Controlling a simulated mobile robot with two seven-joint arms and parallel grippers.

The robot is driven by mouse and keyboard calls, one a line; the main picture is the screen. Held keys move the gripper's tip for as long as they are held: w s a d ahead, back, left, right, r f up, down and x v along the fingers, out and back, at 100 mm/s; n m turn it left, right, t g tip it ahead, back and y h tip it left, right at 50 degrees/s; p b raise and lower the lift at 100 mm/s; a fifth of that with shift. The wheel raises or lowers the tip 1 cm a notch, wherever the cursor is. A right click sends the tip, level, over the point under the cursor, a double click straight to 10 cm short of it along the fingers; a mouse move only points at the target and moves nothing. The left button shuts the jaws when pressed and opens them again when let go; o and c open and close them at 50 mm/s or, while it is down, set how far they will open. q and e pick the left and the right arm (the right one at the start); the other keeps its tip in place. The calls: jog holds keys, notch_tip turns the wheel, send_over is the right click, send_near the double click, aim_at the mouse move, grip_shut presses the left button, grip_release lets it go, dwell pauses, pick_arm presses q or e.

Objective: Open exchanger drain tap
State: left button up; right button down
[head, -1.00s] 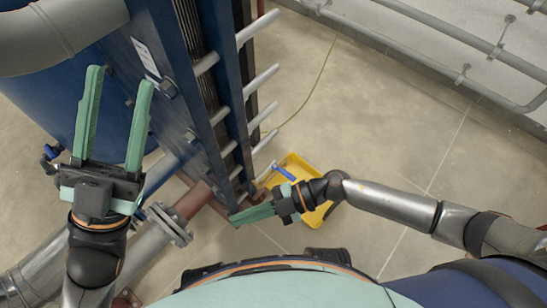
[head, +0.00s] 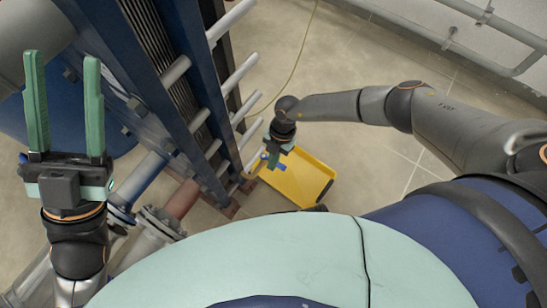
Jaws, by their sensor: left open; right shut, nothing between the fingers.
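The plate exchanger (head: 150,75) is a blue frame with a plate pack and grey tie bars at upper left. A small blue handle (head: 271,160), seemingly the drain tap's, shows over the yellow tray (head: 305,183) near the exchanger's foot; the tap body is too small or hidden to make out. My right gripper (head: 275,150) points down right beside the blue handle, shut and empty; its fingertips are partly hidden, and I cannot tell whether it touches the handle. My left gripper (head: 64,100) is open and empty, in front of the exchanger's left side.
A blue-banded pipe (head: 140,180) and a red-banded flanged pipe (head: 182,200) run at lower left. Tie bars stick out towards the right arm. A thin hose (head: 290,75) lies on the floor. Grey wall pipes (head: 470,45) run at upper right. The floor right of the tray is clear.

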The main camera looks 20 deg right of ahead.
jog(key=b+x, duration=0.4)
jog(key=x, duration=0.4)
pick_arm(q)
notch_tip(320, 180, down, 7)
jog(key=b, duration=0.1)
jog(key=shift+w+d, duration=0.15)
jog(key=shift+d, duration=0.2)
pick_arm(e)
jog(key=w+d, duration=0.1)
jog(key=w+d+r, duration=0.1)
jog(key=d, duration=0.1)
jog(key=shift+w+d, duration=0.25)
jog(key=shift+w, duration=0.1)
pick_arm(q)
jog(key=shift+r+n, duration=0.25)
jog(key=shift+n, duration=0.05)
